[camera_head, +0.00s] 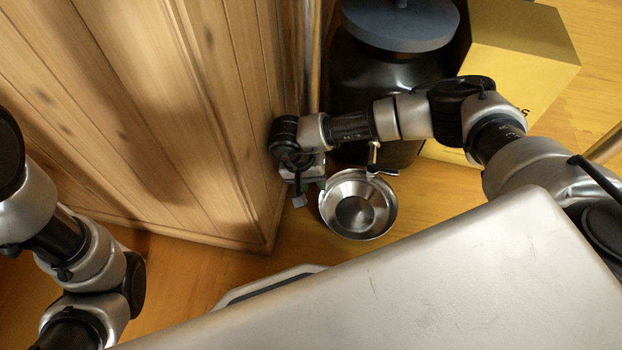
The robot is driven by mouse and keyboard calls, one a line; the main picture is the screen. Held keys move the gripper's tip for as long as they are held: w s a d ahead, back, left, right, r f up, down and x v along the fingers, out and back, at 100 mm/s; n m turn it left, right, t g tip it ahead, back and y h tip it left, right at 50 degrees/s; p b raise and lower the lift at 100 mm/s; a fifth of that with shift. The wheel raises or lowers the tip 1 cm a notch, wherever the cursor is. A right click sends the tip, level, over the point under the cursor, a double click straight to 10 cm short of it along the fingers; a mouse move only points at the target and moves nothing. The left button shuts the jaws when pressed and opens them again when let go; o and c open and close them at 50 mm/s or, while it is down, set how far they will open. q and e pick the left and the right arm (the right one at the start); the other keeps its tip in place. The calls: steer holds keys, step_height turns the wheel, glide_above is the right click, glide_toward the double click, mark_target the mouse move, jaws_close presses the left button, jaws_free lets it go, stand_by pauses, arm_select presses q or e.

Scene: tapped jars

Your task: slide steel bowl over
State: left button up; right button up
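The steel bowl (357,205) is round and shiny and sits upright on the wooden floor. It stands below the small tap (374,158) of a large dark jar (345,82) with a grey-blue lid (400,22). My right gripper (309,193) points down at the bowl's left edge, close to the wooden cabinet. Its fingers are small and partly hidden by the wrist, so I cannot tell whether they touch the bowl's rim or how far apart they are. My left arm shows at the lower left, but its gripper is out of the picture.
A wooden panelled cabinet (150,110) fills the upper left, its corner near my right gripper. A yellow box (510,65) stands behind my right arm, right of the jar. Bare wooden floor (300,240) shows in front of the bowl, bounded by my own pale body.

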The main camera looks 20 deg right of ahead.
mark_target(322, 198)
steer(key=b+x, duration=0.7)
steer(key=x, duration=0.4)
steer(key=shift+c, duration=0.3)
jaws_close()
